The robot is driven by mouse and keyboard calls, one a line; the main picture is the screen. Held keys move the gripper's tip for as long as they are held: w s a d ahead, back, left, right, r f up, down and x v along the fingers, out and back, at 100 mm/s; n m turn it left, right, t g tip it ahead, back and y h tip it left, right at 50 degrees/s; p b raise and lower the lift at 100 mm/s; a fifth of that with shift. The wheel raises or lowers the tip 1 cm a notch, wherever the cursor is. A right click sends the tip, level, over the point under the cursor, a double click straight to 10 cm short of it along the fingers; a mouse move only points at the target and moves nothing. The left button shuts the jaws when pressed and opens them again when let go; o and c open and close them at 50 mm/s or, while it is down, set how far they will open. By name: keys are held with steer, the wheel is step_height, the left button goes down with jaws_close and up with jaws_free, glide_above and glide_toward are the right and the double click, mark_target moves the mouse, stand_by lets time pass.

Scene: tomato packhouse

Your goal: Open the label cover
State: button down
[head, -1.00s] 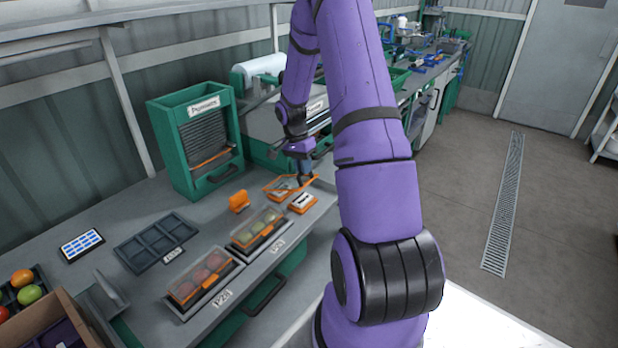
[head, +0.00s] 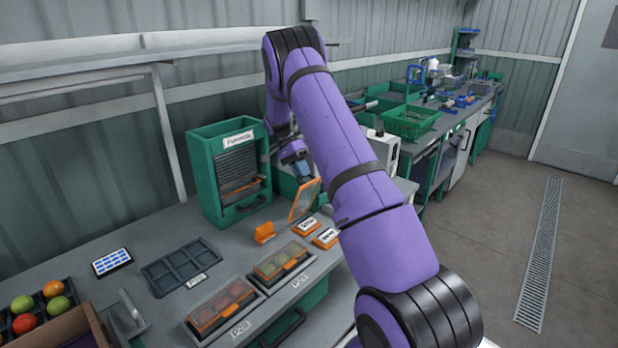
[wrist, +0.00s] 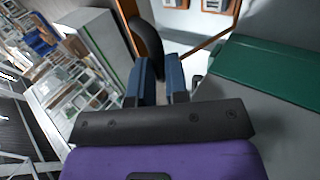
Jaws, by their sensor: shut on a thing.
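The label cover (head: 304,201) is a clear panel in an orange frame. It stands raised and steeply tilted at the back of the two orange label holders, (head: 307,227) and (head: 326,237), which lie uncovered on the bench with their white labels showing. My gripper (head: 303,180) is at the upper edge of the cover, shut on it; my arm partly hides this spot. In the wrist view my blue fingers (wrist: 160,80) are close together, with the orange cover edge (wrist: 210,43) running up and right from near them. The exact grip contact is hidden.
A green dispenser box (head: 228,172) stands left of the gripper. A small orange block (head: 264,233) sits left of the label holders. Lidded tomato trays, (head: 222,306) and (head: 283,262), and a dark empty tray (head: 181,267) lie in front. Bare bench lies between.

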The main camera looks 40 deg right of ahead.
steer(key=shift+w+a+f, duration=0.15)
steer(key=shift+w+f, duration=0.25)
steer(key=shift+w, duration=0.2)
steer(key=c, duration=1.1)
jaws_free()
steer(key=shift+w+f, duration=0.15)
steer(key=v, duration=1.1)
